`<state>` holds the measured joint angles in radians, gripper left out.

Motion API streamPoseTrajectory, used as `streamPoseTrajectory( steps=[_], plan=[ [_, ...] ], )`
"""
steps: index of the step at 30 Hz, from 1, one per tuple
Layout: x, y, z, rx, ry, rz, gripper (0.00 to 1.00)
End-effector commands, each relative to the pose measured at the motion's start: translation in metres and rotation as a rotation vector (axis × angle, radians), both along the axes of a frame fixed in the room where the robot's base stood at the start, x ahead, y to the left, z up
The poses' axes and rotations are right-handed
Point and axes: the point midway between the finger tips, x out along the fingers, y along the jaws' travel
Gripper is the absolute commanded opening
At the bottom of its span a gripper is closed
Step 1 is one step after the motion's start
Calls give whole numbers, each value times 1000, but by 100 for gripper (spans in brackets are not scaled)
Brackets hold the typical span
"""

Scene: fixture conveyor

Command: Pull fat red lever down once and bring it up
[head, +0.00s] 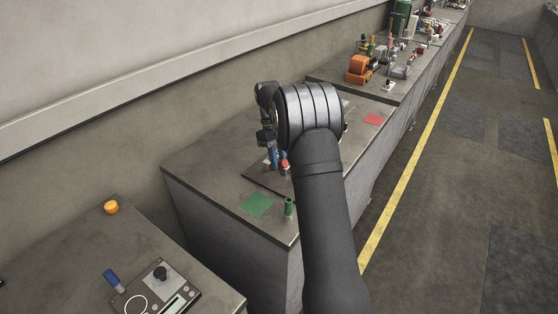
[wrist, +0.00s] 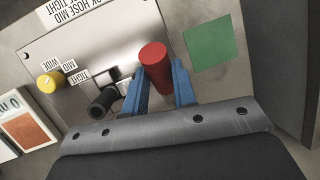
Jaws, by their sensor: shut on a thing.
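The fat red lever (wrist: 154,60) is a thick red cylinder on a grey panel plate (wrist: 99,32). In the wrist view it stands between the two blue fingers of my gripper (wrist: 159,88), which is shut on it. In the head view a small part of the red lever (head: 284,164) shows beside the blue fingers of my gripper (head: 276,158). My arm hides much of the plate in the head view. The lever's base is hidden by the fingers in the wrist view.
A black knob or hose end (wrist: 102,103) sits just left of the fingers. A yellow knob (wrist: 48,82) is farther left. A green square (wrist: 210,45) lies right of the lever. A green cylinder (head: 289,207) stands near the bench corner. An orange machine (head: 359,69) is on the farther bench.

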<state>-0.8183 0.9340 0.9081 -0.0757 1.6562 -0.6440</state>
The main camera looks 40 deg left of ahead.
Motion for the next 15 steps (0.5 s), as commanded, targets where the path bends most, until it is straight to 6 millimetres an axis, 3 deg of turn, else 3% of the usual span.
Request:
streamPoseTrajectory(
  steps=[8, 9, 12, 15],
  plan=[
    [0, 1, 2, 2, -3, 1, 0],
    [0, 1, 2, 3, -3, 1, 31],
    [0, 1, 1, 3, -2, 1, 47],
    [0, 1, 1, 2, -2, 1, 47]
  ],
)
